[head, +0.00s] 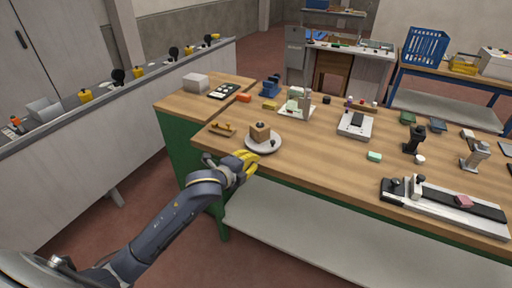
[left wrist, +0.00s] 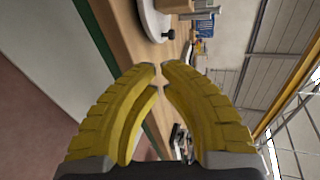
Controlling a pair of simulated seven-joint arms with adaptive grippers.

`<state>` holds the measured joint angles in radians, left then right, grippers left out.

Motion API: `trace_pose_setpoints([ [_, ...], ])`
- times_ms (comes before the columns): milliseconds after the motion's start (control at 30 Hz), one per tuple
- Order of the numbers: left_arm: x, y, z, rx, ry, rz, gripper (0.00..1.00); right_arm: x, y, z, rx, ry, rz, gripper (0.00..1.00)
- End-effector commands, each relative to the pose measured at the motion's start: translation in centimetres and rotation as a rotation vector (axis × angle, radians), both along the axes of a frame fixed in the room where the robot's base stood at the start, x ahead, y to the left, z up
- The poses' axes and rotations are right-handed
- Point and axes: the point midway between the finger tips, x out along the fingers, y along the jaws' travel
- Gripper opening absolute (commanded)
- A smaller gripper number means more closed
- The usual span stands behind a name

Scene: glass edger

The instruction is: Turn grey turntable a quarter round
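The grey turntable (head: 254,148) is a round pale disc on the near left part of the wooden workbench. A brown block (head: 260,134) with a dark top piece stands on it, and a small dark knob (head: 272,142) sits near its right rim. My left gripper (head: 250,160) is at the bench's near edge, just in front of the disc. In the left wrist view its yellow fingertips (left wrist: 160,70) nearly meet, with nothing between them. The turntable's edge (left wrist: 150,20) and the knob (left wrist: 169,34) show beyond the tips, apart from them. My right gripper is not in view.
A small brown-yellow item (head: 222,129) lies left of the turntable. A pale-based fixture (head: 296,108) stands behind it. A green block (head: 374,156) and a long dark rail fixture (head: 445,206) lie to the right. The bench top right of the disc is mostly clear.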

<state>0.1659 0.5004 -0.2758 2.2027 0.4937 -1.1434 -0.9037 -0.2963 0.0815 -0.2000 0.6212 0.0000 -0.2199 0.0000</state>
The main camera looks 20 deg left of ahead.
Motion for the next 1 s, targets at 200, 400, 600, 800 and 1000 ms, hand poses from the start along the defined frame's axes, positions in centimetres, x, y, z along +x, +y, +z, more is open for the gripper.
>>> trace_pose_setpoints([
  [200,-0.3,-1.1,0.5,-0.05,-0.019,-0.046,0.0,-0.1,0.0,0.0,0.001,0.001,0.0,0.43],
  [400,1.7,-1.8,-0.1,-0.054,-0.02,-0.047,0.0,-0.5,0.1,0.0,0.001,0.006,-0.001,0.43],
  [600,5.1,-2.6,-1.2,-0.053,-0.019,-0.045,0.0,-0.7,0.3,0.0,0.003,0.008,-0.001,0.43],
  [800,8.2,-3.5,-2.2,-0.052,-0.019,-0.046,0.0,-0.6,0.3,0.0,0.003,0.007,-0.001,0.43],
  [1000,10.6,-4.1,-2.4,-0.051,-0.019,-0.046,0.0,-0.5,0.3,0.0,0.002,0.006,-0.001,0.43],
])
